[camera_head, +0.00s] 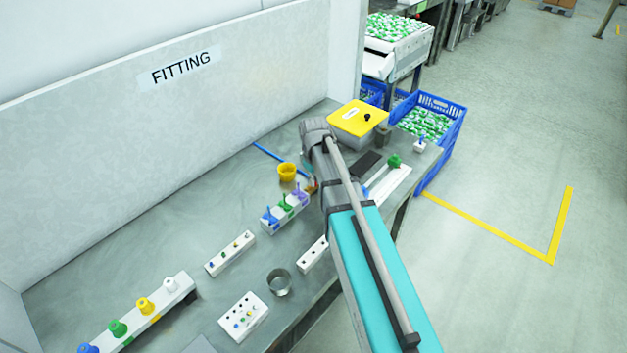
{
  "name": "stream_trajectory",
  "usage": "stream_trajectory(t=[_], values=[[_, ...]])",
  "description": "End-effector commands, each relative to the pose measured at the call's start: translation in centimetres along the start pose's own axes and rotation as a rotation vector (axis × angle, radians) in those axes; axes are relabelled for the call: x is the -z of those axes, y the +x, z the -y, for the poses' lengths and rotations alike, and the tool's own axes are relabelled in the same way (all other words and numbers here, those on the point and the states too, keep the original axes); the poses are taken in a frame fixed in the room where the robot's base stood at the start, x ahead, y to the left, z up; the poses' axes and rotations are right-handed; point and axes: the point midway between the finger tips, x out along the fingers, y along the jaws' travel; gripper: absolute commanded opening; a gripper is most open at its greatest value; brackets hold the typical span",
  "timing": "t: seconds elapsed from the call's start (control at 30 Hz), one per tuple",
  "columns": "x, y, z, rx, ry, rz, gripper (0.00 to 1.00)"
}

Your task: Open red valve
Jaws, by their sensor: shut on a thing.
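A white rack (270,227) on the bench holds a row of small valves with blue (270,215), green (285,202) and purple (300,190) handles. At the rack's far right end a small bit of the red valve (311,188) shows beside my arm. My gripper (313,181) is down at this red part and shut on it. My arm comes from the lower right and hides most of the gripper, the fingertips and most of the red valve. How far the red handle is turned cannot be seen.
A yellow-lidded box (357,119), a green-knobbed fitting (394,161) and a glass (279,282) are around the arm. A rack with coloured knobs (140,322) is front left. The bench's left middle is clear.

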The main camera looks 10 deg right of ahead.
Motion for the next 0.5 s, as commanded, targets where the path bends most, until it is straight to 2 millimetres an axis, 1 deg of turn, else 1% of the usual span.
stream_trajectory(t=[0.5], values=[[-0.07,0.03,0.36,0.002,0.418,0.002,0.0]])
